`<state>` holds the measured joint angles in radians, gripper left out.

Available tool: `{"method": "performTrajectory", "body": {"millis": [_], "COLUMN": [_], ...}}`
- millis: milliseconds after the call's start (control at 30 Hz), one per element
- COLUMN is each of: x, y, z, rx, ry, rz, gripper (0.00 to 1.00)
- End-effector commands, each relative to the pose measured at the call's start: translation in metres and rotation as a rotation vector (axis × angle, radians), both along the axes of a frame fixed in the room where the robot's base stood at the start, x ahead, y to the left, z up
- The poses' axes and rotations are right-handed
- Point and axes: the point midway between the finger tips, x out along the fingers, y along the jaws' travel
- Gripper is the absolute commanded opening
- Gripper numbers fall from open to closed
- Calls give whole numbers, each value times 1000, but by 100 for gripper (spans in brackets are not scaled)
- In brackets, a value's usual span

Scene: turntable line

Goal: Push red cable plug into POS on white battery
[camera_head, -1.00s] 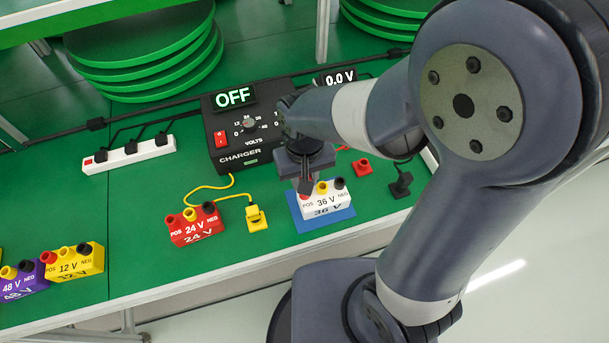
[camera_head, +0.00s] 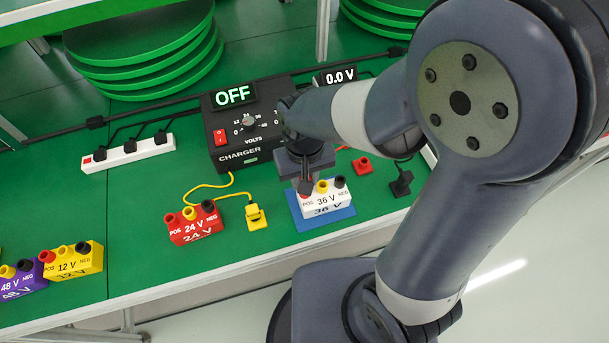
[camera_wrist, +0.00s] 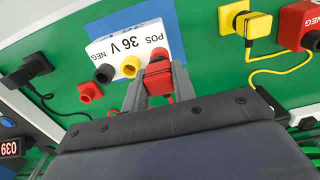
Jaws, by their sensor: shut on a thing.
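The white 36 V battery (camera_head: 325,202) stands on a blue mat (camera_head: 338,222). In the wrist view the battery (camera_wrist: 130,42) shows its yellow and black terminals; its red POS terminal (camera_wrist: 159,54) is mostly covered. My gripper (camera_wrist: 158,84) is shut on the red cable plug (camera_wrist: 158,78). The plug lines up with POS and appears to meet it; how deep it sits I cannot tell. In the head view my gripper (camera_head: 306,186) is over the POS end of the battery and hides the plug.
An empty-looking red holder (camera_head: 362,166), a black plug (camera_head: 400,185) and a yellow plug (camera_head: 256,217) are nearby. A red 24 V battery (camera_head: 195,225) stands left. The charger (camera_head: 235,145) behind reads OFF. The table's front edge is close.

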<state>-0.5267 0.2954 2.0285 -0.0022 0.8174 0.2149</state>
Motion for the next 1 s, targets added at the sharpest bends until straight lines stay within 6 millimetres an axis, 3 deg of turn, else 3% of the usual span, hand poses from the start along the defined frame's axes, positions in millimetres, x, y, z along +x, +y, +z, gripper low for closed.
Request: {"method": "performTrajectory", "body": {"millis": [1000], "x": [0], "y": [0], "z": [-10], "rx": [0], "ry": [1], "rz": [0], "gripper": [7]}}
